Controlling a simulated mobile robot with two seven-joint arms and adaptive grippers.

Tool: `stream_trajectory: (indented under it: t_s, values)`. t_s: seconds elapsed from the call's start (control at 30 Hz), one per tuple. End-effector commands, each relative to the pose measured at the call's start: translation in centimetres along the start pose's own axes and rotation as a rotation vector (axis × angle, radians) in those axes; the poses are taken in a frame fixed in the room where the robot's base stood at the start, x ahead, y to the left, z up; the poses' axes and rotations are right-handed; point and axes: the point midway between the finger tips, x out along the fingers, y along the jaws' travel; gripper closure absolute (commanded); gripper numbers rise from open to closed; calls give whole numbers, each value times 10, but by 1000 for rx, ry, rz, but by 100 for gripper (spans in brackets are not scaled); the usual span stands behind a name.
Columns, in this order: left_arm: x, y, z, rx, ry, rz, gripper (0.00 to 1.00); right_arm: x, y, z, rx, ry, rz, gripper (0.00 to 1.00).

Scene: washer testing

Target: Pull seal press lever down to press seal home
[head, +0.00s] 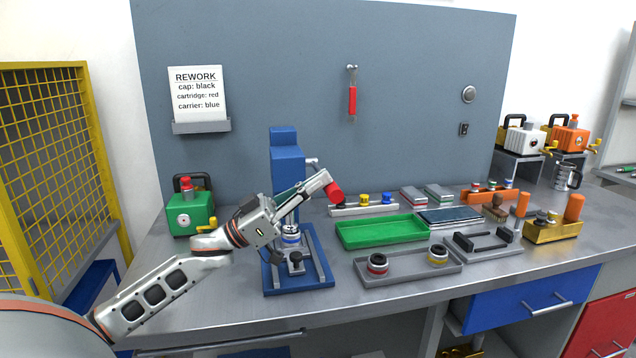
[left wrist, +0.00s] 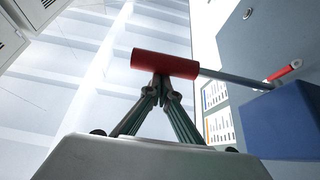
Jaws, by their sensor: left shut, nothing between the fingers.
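The blue seal press (head: 285,148) stands on the bench with its blue base plate (head: 322,282) below. Its lever ends in a red handle (head: 334,192), right of the column. In the left wrist view the red handle (left wrist: 165,63) lies crosswise, with a rod running right to the blue press head (left wrist: 290,120). My left gripper (head: 322,179) reaches across the front of the press. Its fingertips are together and empty, right at the handle; whether they touch it I cannot tell.
A green box with a black handle (head: 190,220) stands left of the press. A green tray (head: 382,233) and a grey tray (head: 407,268) with two ringed parts lie to the right. A rework sign (head: 197,92) hangs on the back panel. The front left bench edge is clear.

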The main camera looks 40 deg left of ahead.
Motion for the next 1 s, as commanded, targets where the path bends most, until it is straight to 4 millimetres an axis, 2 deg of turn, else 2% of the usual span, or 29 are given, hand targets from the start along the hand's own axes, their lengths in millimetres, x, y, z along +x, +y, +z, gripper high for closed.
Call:
stream_trajectory:
  t_s: [0.13, 0.27, 0.37, 0.63, 0.87, 1.0]
  values:
    - [-4, -1, 8, 19, -4, 10, 100, 2, -2, 8, 1, -9, -3, 60]
    - [-15, -2, 29, 87, -11, 51, 100, 5, -7, 25, -3, -30, -8, 60]
    - [-21, -3, 39, 146, -12, 85, 100, 7, -8, 29, -5, -35, -9, 60]
    - [-25, -3, 43, 203, -7, 117, 100, 11, 0, 0, -18, 22, -2, 60]
    - [-25, -3, 45, 201, -11, 115, 100, 11, 0, 2, -22, 18, -4, 60]
    - [-22, -3, 39, 203, -9, 116, 100, 9, 1, 0, -22, 19, -3, 60]
